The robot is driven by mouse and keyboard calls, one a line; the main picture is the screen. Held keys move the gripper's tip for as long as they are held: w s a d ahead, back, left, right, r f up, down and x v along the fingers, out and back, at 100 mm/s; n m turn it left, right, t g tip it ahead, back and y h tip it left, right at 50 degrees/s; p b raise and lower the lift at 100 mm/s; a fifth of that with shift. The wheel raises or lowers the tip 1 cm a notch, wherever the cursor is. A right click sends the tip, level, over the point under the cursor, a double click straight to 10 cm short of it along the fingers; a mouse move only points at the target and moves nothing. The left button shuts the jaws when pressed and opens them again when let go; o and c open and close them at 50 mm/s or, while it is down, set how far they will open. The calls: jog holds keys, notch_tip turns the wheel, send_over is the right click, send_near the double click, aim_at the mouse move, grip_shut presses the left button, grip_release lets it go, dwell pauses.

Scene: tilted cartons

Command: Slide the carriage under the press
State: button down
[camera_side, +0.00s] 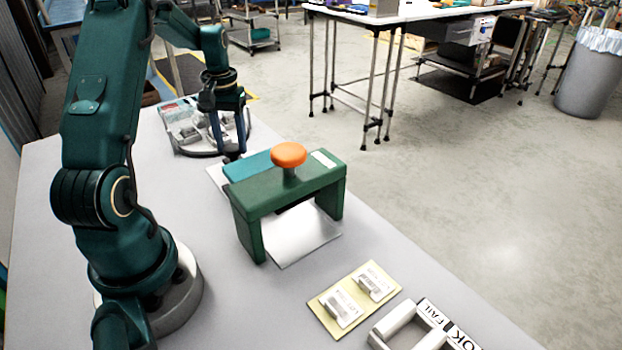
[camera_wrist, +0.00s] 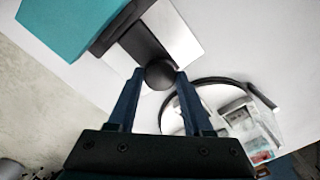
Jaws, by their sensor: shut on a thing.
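The green press (camera_side: 290,190) with an orange knob (camera_side: 289,154) stands as an arch over a bright metal plate (camera_side: 290,238). A teal block (camera_side: 250,165), which appears to be on the carriage, lies just behind the press; the press partly hides it. It also shows at the upper left of the wrist view (camera_wrist: 72,22). A dark round knob (camera_wrist: 160,75) on a black bar (camera_wrist: 143,42) joins the block's side, over a silver strip (camera_wrist: 172,32). My gripper (camera_side: 231,157) is shut on this knob, at the block's far end from the press.
A round-rimmed tray of small parts (camera_side: 183,138) stands close behind my gripper. A yellow board with labelled blocks (camera_side: 354,298) and a grey frame with OK and FAIL labels (camera_side: 410,327) lie in front of the press. The table right of the press is narrow.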

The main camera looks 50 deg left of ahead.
aim_at(260, 170)
jog(key=d, duration=1.3)
jog(key=shift+w+d, duration=0.1)
jog(key=shift+d, duration=0.15)
jog(key=shift+c, duration=1.5)
grip_release()
jog(key=shift+r, duration=2.6)
